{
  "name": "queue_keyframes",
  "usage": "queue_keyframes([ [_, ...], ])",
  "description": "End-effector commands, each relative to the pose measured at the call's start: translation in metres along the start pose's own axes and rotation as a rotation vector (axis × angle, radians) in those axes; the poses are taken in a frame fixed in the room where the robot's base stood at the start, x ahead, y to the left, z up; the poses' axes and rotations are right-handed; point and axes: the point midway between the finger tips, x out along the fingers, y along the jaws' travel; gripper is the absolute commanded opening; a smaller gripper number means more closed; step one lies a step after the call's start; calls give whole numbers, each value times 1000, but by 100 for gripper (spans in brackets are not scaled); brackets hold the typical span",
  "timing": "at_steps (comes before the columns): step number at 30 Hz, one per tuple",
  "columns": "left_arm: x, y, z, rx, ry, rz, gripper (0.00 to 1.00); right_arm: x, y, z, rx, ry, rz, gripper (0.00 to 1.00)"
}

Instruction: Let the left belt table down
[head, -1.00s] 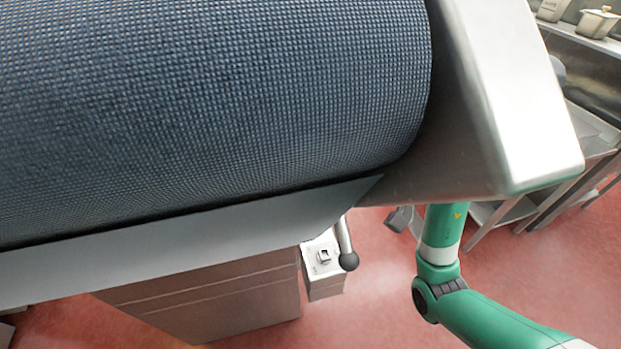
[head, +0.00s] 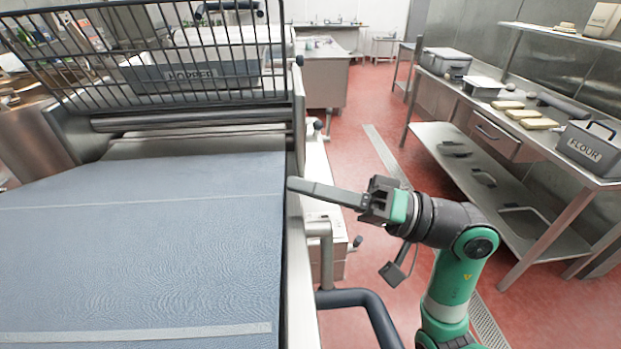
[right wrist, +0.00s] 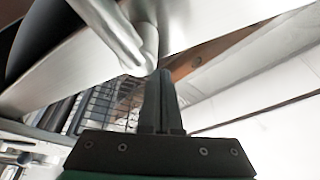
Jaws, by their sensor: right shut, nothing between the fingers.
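The belt table (head: 140,255) lies low and spreads flat across the left of the head view, its blue-grey belt running up to the sheeter's rollers. My right gripper (head: 290,184) is shut and empty, its long dark fingers pointing left with their tips at the table's right side edge. I cannot tell whether they touch it. In the right wrist view the shut fingers (right wrist: 163,75) end close to a bare metal tube (right wrist: 135,40) and a pale metal side. My left gripper is not in view.
A wire guard (head: 180,50) and hopper stand over the rollers. A dark bent tube (head: 360,300) runs beside the table, below my right arm. A shelf table with a flour bin (head: 590,148) stands along the right wall. Red floor lies between.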

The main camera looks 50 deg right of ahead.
Motion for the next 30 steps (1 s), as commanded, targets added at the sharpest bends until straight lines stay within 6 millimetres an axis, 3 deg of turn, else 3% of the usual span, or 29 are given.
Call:
queue_keyframes([
  [5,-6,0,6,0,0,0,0,-4,6,10,0,0,0,0],
  [19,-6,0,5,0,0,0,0,-4,4,10,0,0,0,0],
  [23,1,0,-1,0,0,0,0,-1,-6,2,-1,0,-1,0],
  [28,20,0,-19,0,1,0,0,7,-33,-22,-2,0,-2,0],
  [30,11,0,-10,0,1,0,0,-19,-16,-18,2,6,5,0],
])
